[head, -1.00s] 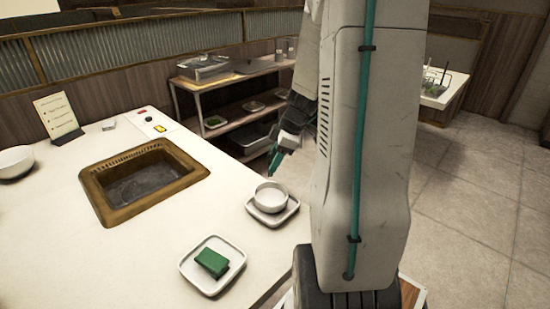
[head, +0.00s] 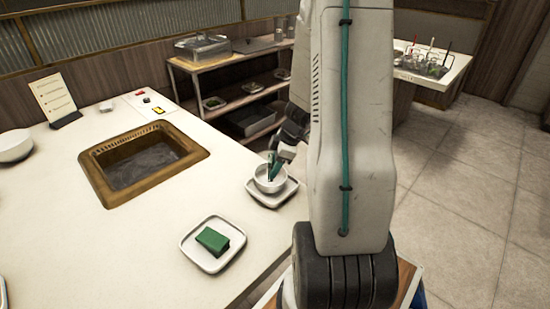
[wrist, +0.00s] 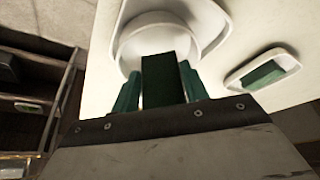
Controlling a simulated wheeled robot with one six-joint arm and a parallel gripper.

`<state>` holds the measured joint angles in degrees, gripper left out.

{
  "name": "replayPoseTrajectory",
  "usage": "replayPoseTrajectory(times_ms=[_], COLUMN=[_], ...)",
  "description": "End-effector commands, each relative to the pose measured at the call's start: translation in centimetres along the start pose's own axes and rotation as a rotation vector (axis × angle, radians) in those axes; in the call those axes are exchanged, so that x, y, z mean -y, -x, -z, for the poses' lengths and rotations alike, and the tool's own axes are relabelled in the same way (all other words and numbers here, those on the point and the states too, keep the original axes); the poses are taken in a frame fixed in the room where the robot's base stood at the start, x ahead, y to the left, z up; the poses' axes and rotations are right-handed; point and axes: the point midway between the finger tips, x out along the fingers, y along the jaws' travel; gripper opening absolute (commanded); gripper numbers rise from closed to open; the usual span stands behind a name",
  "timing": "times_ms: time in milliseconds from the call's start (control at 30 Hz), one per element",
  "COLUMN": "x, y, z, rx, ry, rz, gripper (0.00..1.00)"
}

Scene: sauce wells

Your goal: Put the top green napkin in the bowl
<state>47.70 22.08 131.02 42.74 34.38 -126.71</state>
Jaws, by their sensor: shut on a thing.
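My gripper (head: 272,163) is at the white bowl (head: 269,184), its fingertips over the bowl's opening. In the wrist view my gripper (wrist: 160,90) is shut on a dark green napkin (wrist: 165,78), which lies between its two green fingers. The bowl (wrist: 128,45) shows just beyond the napkin there. I cannot tell whether the napkin touches the bowl. The bowl stands on a square white plate (head: 260,200) near the counter's right edge. Another folded green napkin (head: 212,239) lies on a second white plate (head: 198,257), nearer me. Both also show at the right of the wrist view.
A brown-rimmed sunken well (head: 100,190) is in the counter, left of the plates. A menu card (head: 54,95) and a white bowl (head: 14,146) stand farther left. A shelf rack (head: 222,85) is behind. The counter between well and plates is clear.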

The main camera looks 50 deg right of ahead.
Motion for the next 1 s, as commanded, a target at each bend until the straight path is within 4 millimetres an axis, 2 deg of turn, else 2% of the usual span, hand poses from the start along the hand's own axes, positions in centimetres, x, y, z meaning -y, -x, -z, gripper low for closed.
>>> replayPoseTrajectory(times_ms=[433,467,533,567,1000], x=[0.01,0.01,0.0,0.01,0.0], y=[-0.69,-0.69,-0.68,-0.68,-0.67], z=[-0.3,-0.3,-0.3,-0.3,-0.29], rx=[0.001,0.001,0.001,0.001,0.001], ry=[0.0,0.0,0.0,0.0,0.0], rz=[0.0,0.0,0.0,0.0,-0.001], gripper=[0.23,0.47,0.67,0.7,0.7])
